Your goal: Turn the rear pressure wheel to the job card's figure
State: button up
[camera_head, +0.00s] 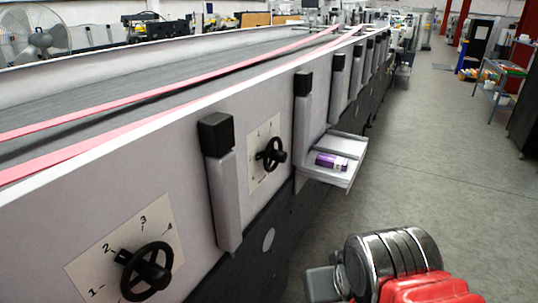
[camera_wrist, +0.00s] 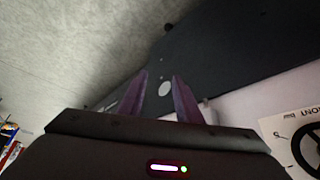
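Two black handwheels sit on white numbered dial plates on the machine's side panel. The near handwheel (camera_head: 146,272) is at the lower left, its plate (camera_head: 80,268) showing 1, 2 and 3. The farther handwheel (camera_head: 270,154) is smaller, its plate's figures too small to read. I cannot tell which is the rear one. No job card is readable. In the wrist view, part of a dial plate (camera_wrist: 275,130) and a black wheel rim show at the right edge. My gripper (camera_wrist: 162,76) is open and empty, its fingers apart, touching neither wheel.
Black-capped grey posts (camera_head: 226,185) stand out from the panel between and beyond the wheels. A pale tray (camera_head: 345,150) juts out, bearing a purple box (camera_head: 331,161). Grey floor (camera_head: 440,175) is clear to the right, with a shelf rack (camera_head: 495,85) farther back.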

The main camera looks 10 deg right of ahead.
jog(key=shift+w, duration=0.15)
jog(key=shift+o, duration=0.2)
jog(key=o, duration=0.3)
jog(key=w+a+r+n+g+y, duration=0.1)
jog(key=w+a+y, duration=0.1)
jog(key=w+y, duration=0.4)
jog(key=w+a+r+n+g+y, duration=0.1)
jog(key=w+a+y, duration=0.15)
jog(key=w, duration=0.55)
jog(key=w+d+r+t+y, duration=0.1)
jog(key=w+d+t+y, duration=0.1)
jog(key=w+d, duration=0.2)
jog(key=w+d+r+t+y, duration=0.2)
jog(key=w+d, duration=0.3)
jog(key=d, duration=0.1)
jog(key=w+d+r+t+y, duration=0.1)
jog(key=w+d+t+y, duration=0.1)
jog(key=w+d+t, duration=0.1)
jog(key=shift+w+d+r+n, duration=0.15)
jog(key=shift+w+d, duration=0.3)
jog(key=shift+d, duration=0.2)
jog(key=shift+w+d+r+n, duration=0.15)
jog(key=shift+w+d, duration=0.3)
jog(key=shift+d, duration=0.15)
